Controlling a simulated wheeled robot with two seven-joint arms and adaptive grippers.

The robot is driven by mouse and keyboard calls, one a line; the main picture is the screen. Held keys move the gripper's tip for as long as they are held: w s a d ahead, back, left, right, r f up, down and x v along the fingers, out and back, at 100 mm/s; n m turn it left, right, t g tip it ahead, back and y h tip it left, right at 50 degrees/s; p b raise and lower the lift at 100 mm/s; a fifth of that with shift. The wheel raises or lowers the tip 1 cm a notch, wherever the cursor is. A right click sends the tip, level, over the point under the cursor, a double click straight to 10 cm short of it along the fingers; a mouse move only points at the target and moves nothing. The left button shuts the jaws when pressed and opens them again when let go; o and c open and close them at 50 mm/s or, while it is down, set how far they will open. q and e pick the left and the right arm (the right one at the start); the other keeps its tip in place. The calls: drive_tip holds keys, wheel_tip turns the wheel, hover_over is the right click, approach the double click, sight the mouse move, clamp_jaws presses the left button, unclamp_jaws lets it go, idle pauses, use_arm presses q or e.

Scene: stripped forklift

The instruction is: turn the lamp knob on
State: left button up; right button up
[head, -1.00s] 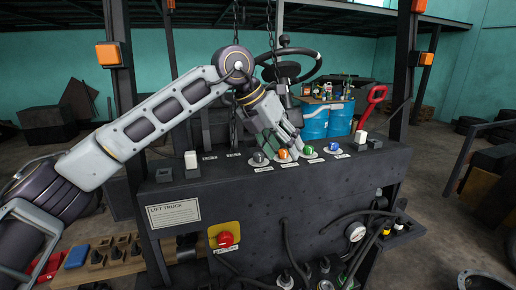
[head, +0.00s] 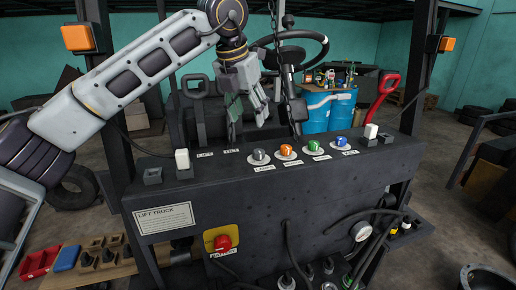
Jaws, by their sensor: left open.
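A row of round knobs sits on the dark console top: grey (head: 260,157), orange (head: 287,151), green (head: 314,146) and blue (head: 340,143). Each has a pale base and a small label in front. The label by the grey knob looks like "LAMPS", but the print is too small to be sure. My left gripper (head: 249,120) is open and empty, pointing down above and behind the grey knob, apart from it. All the knobs are uncovered; their exact turn angles are hard to read. My right gripper is out of view.
Dark posts rise on both sides. A steering wheel (head: 290,50) and hanging chains are behind the gripper.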

sight(259, 151)
use_arm(q)
drive_tip(key=p+x, duration=0.3)
drive_tip(key=x, duration=1.1)
idle(0.3)
drive_tip(key=c, duration=1)
drive_tip(key=shift+c, duration=0.2)
